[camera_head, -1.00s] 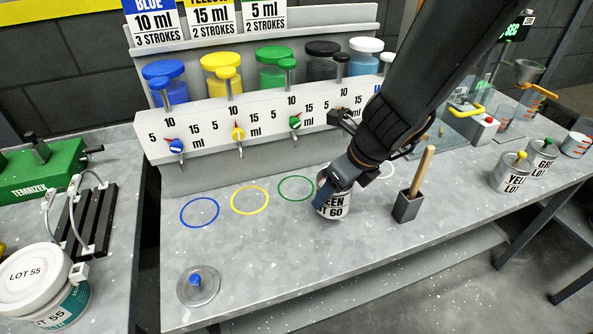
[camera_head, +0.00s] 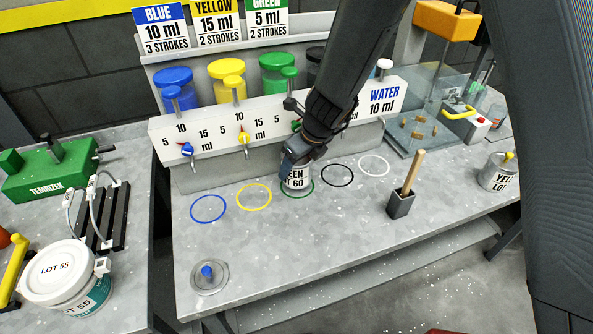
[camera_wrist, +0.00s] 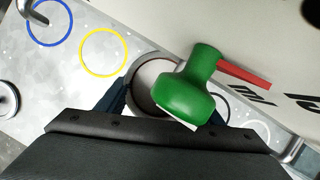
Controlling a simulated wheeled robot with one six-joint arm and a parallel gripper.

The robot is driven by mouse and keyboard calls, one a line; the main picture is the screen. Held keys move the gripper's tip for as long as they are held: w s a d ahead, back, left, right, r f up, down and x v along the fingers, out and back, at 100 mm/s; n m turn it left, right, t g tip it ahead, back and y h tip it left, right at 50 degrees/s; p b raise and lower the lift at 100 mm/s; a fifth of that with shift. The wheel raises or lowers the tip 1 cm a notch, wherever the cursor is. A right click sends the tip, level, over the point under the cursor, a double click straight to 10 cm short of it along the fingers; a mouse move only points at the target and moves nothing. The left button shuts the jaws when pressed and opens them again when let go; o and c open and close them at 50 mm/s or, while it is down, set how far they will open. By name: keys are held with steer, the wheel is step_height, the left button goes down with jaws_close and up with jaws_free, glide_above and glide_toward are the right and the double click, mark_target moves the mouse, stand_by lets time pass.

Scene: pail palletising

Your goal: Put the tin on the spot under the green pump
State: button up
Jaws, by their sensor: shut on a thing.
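The tin (camera_head: 296,181), white with "GREEN LOT 60" style lettering partly hidden, stands upright at the green ring (camera_head: 297,195) on the bench, within or just above it. My gripper (camera_head: 300,160) is shut on the tin from above and behind. In the wrist view the tin's open top (camera_wrist: 150,85) shows between my fingers, partly covered by the green pump knob (camera_wrist: 185,95). The green pump (camera_head: 278,72) stands in the dispenser row above the ring, its dial mostly hidden by my arm.
Blue (camera_head: 208,208), yellow (camera_head: 254,196), black (camera_head: 337,175) and white (camera_head: 373,166) rings on the bench are empty. The dispenser panel (camera_head: 215,133) rises close behind the rings.

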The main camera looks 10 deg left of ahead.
steer(key=shift+f+b, duration=0.5)
steer(key=shift+f, duration=0.8)
steer(key=shift+f, duration=0.15)
steer(key=o, duration=1.4)
